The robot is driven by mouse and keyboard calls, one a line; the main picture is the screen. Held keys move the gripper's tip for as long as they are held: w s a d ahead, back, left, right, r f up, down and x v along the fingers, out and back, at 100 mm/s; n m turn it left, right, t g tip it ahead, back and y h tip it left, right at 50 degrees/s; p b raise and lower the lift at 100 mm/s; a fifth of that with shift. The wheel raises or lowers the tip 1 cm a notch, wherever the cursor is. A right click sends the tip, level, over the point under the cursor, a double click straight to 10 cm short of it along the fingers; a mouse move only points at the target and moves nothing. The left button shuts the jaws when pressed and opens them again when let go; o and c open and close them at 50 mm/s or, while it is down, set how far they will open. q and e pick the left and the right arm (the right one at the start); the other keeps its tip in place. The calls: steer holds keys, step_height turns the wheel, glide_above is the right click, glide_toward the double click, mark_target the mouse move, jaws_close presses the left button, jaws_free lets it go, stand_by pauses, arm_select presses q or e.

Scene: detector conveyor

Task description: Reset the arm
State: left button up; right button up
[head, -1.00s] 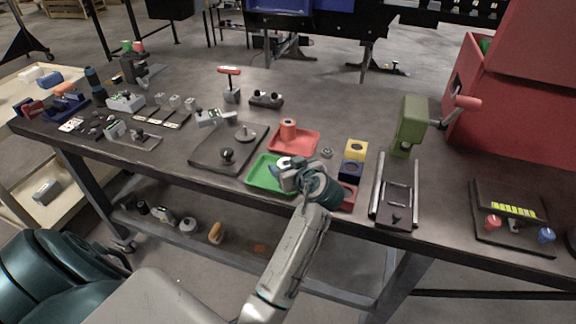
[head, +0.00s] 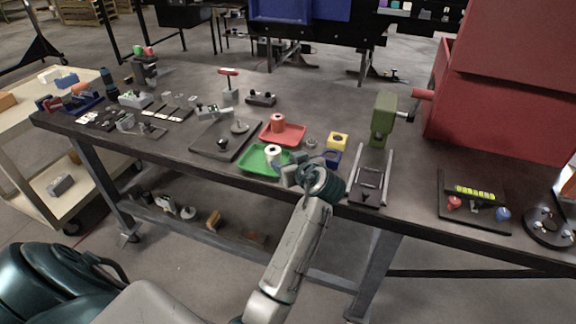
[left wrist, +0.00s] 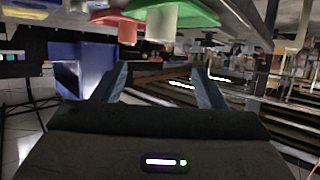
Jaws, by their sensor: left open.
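My left gripper (head: 288,174) is open at the front edge of the workbench, beside the right end of the green tray (head: 252,165). A pale cylinder (head: 272,153) stands in the green tray, apart from the fingers. In the left wrist view, my two fingers (left wrist: 161,84) are spread with nothing held between them. That view is upside down, and it shows the green tray (left wrist: 190,12) and the pale cylinder (left wrist: 162,22) at the top. My right gripper is not in view.
A red tray (head: 296,138) with a red cylinder (head: 278,123) lies behind the green one. Yellow (head: 338,139) and blue (head: 332,156) blocks stand close right of my gripper. A green press (head: 383,120) and a metal rail fixture (head: 370,185) are further right.

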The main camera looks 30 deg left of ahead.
arm_select(q)
steer(key=s+f+m+g+h, duration=0.2)
steer(key=s+f+m+h, duration=0.35)
steer(key=s+f, duration=0.95)
steer(key=s+d+m+g+h, duration=0.1)
steer(key=s+d+m+h, duration=0.15)
steer(key=s, duration=0.75)
steer(key=s+d+m+g+h, duration=0.15)
steer(key=s+d+m, duration=0.25)
steer(key=s, duration=0.5)
step_height(320, 180, down, 32)
steer(key=s+a+b, duration=0.1)
steer(key=a, duration=0.1)
steer(key=s+a+f+g, duration=0.1)
steer(key=s+f+g, duration=0.1)
steer(key=s+f, duration=1.5)
step_height(320, 180, down, 2)
steer(key=shift+s+a+f+h+b, duration=0.1)
steer(key=shift+s+a+h+b, duration=0.15)
steer(key=shift+h+b, duration=0.2)
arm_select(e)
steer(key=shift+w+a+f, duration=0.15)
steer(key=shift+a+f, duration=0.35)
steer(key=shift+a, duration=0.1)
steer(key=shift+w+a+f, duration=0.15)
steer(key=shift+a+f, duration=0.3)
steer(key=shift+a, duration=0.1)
